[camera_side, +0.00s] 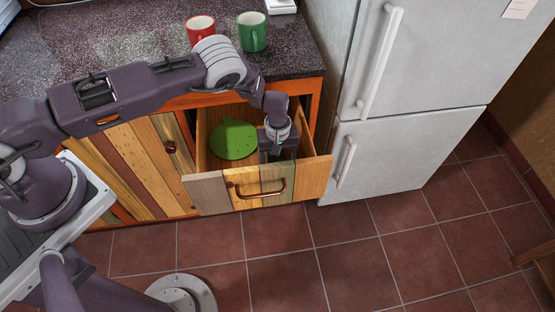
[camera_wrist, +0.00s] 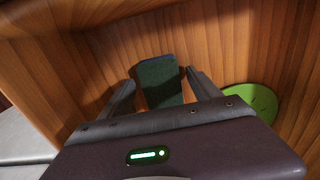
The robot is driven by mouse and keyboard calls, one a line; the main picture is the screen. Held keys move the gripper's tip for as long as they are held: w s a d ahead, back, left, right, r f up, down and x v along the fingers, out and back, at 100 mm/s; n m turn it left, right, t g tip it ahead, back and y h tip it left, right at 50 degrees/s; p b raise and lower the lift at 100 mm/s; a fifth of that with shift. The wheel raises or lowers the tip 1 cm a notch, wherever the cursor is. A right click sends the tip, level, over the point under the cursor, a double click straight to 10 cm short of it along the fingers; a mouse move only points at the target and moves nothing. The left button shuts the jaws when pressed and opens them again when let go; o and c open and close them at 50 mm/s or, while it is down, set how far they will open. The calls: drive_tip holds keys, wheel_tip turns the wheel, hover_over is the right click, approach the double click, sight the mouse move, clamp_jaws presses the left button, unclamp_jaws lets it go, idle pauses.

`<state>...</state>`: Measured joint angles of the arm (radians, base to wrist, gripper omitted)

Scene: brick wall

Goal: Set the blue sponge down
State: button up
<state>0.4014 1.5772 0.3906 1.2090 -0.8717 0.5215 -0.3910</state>
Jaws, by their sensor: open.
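The blue sponge (camera_wrist: 158,80) shows in the wrist view as a dark blue-green block inside the wooden drawer (camera_wrist: 60,70). My gripper (camera_wrist: 160,88) is open, with one finger on either side of the sponge. I cannot tell whether the sponge touches the drawer floor or leans on a wall. In the side view my gripper (camera_side: 276,154) reaches down into the open drawer (camera_side: 208,188) at its right part. The sponge is not clearly visible there, hidden by my gripper and the drawer front.
A green round object (camera_side: 233,140) lies in the drawer left of my gripper. A red mug (camera_side: 200,30) and a green mug (camera_side: 252,32) stand on the dark counter (camera_side: 120,35). The fridge (camera_side: 420,90) stands close to the drawer's right.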

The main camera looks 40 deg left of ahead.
wheel_tip(320, 180, up, 31)
drive_tip(key=s+m+t+h, duration=0.1)
drive_tip(key=m+h, duration=0.1)
drive_tip(key=s+a+r+m+t, duration=0.1)
drive_tip(key=s+r, duration=0.3)
drive_tip(key=r, duration=0.3)
drive_tip(key=s+a+r+m, duration=0.1)
drive_tip(key=s+a+r, duration=0.1)
drive_tip(key=s+r, duration=0.35)
drive_tip(key=s+a+r+m+t+y, duration=0.1)
drive_tip(key=s+a+r+m, duration=0.1)
drive_tip(key=s, duration=0.8)
drive_tip(key=s+a+r+m+t+y, duration=0.1)
drive_tip(key=s+r, duration=0.4)
drive_tip(key=s, duration=0.6)
drive_tip(key=shift+s+a+m+t, duration=0.2)
drive_tip(key=shift+a+m+t, duration=0.7)
drive_tip(key=shift+a, duration=0.35)
